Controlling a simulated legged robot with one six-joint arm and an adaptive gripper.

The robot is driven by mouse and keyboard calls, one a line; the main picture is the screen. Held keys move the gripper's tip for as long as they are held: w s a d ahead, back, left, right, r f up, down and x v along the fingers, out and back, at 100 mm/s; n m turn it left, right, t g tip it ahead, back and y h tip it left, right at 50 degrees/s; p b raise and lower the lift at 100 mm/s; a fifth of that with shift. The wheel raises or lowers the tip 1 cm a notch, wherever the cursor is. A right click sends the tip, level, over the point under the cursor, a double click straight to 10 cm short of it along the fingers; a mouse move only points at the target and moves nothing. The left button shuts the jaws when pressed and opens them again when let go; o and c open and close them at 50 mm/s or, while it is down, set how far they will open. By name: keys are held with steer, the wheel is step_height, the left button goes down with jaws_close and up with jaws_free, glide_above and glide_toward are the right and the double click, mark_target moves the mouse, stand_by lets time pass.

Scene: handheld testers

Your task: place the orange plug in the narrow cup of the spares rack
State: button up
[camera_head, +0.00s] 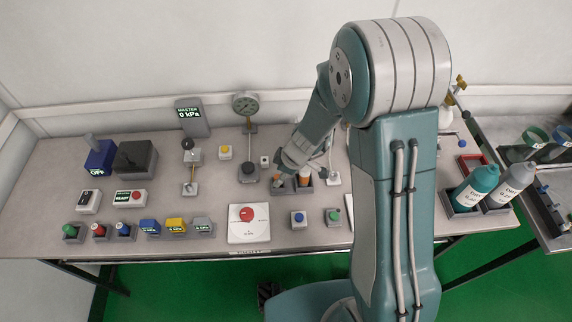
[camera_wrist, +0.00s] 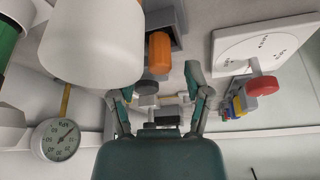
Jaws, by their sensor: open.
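The orange plug (camera_head: 304,179) stands upright in a dark rack (camera_head: 284,190) near the middle of the bench. In the wrist view the orange plug (camera_wrist: 158,52) shows against the grey rack (camera_wrist: 178,42), ahead of my fingers. My gripper (camera_head: 284,169) is low over the rack's left part, just left of the plug, and partly covers the rack. In the wrist view my gripper (camera_wrist: 158,82) has its two fingers spread with a clear gap, and I see nothing held. Which rack cup is the narrow one is hard to tell.
A white panel with a red knob (camera_head: 246,214) lies front left of the rack. A gauge on a stand (camera_head: 245,104) rises behind. Blue (camera_head: 298,217) and green (camera_head: 333,216) button boxes sit in front. A large pale object (camera_wrist: 92,42) looms close in the wrist view.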

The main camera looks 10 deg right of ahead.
steer(key=v, duration=1.1)
steer(key=shift+r, duration=0.25)
steer(key=s+d+r+m+t+h, duration=0.2)
steer(key=s+d+r+m, duration=0.2)
steer(key=s+r+m, duration=0.3)
steer(key=s+d+r+m+t+h, duration=0.2)
steer(key=s+d+r+m, duration=0.2)
steer(key=s+r+m, duration=0.3)
steer(key=s+r, duration=0.3)
steer(key=shift+s+r+m, duration=0.3)
steer(key=shift+s+r, duration=0.05)
steer(key=shift+r, duration=0.05)
stand_by(0.5)
